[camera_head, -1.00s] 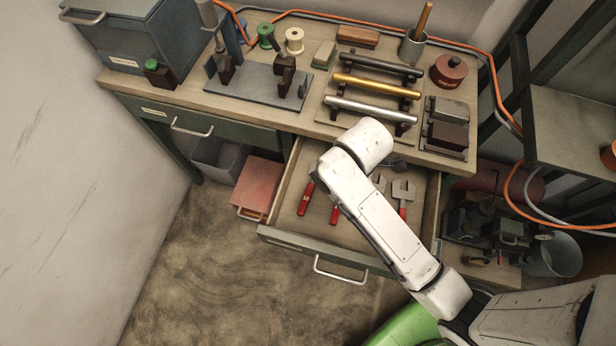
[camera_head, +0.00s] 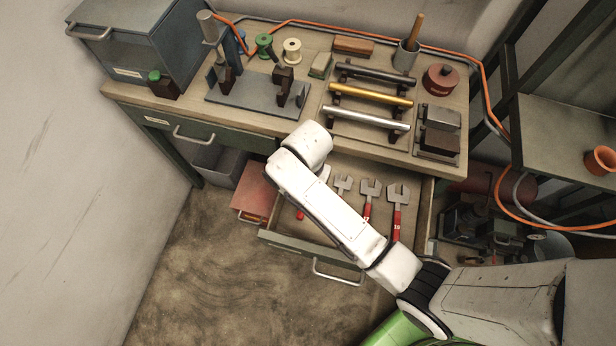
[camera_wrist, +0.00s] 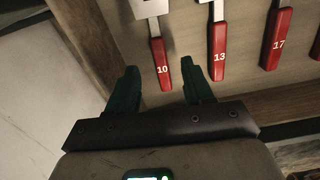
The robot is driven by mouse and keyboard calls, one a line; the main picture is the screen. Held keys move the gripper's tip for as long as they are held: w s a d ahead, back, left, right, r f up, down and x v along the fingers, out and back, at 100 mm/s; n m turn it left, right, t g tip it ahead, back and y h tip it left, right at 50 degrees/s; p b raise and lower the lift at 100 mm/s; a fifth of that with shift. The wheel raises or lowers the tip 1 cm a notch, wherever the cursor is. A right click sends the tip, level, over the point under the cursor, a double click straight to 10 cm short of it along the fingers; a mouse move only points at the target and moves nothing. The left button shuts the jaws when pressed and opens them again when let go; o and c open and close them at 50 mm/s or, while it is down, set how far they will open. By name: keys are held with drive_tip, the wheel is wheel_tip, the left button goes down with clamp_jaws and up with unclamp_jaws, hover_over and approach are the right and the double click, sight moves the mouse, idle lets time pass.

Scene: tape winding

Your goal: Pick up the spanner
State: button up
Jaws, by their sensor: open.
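Several spanners with grey heads and red handles lie in the open drawer (camera_head: 311,243). In the wrist view a spanner marked 10 (camera_wrist: 161,70) lies at the left, then one marked 13 (camera_wrist: 219,50), one marked 17 (camera_wrist: 276,40), and part of another at the right edge. In the head view the spanner marked 19 (camera_head: 397,210) is farthest right; my arm hides part of the left ones. My gripper (camera_wrist: 160,67) is open and empty. The handle marked 10 shows between its fingertips; I cannot tell how far below. In the head view my arm hides the gripper.
The workbench (camera_head: 300,118) stands above the drawer, with three bars (camera_head: 370,94) on a rack, spools and a blue-grey cabinet (camera_head: 135,45). The drawer wall is close to my gripper. A shelf (camera_head: 570,125) stands at the right. The floor at the left is clear.

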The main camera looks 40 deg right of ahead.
drive_tip(key=shift+f, duration=2.7)
clamp_jaws()
